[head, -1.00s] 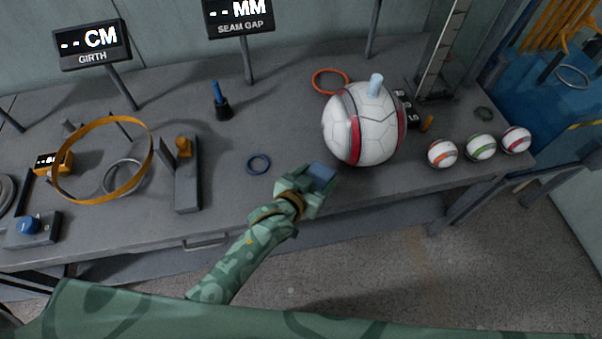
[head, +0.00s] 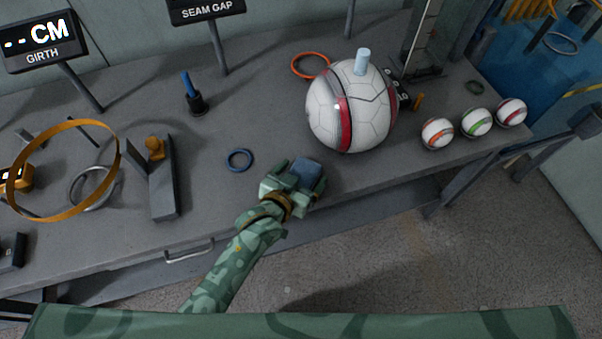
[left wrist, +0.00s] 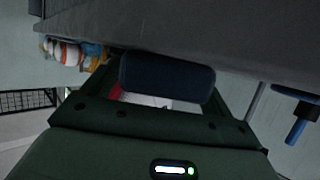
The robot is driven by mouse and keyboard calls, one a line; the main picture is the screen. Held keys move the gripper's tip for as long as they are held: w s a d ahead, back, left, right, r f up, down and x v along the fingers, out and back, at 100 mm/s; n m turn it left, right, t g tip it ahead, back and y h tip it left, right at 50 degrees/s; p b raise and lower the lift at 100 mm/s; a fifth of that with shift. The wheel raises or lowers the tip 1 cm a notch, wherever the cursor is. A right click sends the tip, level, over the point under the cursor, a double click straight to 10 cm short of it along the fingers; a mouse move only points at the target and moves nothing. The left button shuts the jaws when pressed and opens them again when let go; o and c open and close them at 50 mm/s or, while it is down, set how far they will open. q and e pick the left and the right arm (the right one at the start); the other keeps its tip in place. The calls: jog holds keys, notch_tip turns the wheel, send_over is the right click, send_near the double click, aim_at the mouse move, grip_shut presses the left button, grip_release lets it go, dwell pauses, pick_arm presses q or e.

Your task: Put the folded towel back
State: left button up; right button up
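The folded towel (head: 307,171) is a small dark blue bundle at the table's front edge, below and left of the big white ball in the head view. My left gripper (head: 304,180) has its fingers on both sides of it and appears shut on it. In the left wrist view the towel (left wrist: 167,78) shows as a dark rounded roll across the fingers (left wrist: 160,100), close to the grey tabletop. I cannot tell whether it touches the table. My right gripper is not in view.
The grey table (head: 250,205) is bare around the blue ring (head: 239,160). A big white ball with red bands (head: 350,110) stands right of the gripper. Three small balls (head: 476,123) line the right edge. An orange hoop (head: 62,170) and grey stand (head: 160,185) are left.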

pick_arm(q)
jog(key=shift+r, duration=0.1)
jog(key=shift+s+a+r, duration=0.1)
jog(key=shift+s+r, duration=0.05)
jog(key=p+v, duration=0.4)
jog(key=v, duration=0.7)
jog(key=shift+s+p, duration=0.25)
jog(key=shift+p, duration=0.05)
jog(key=shift+a, duration=0.15)
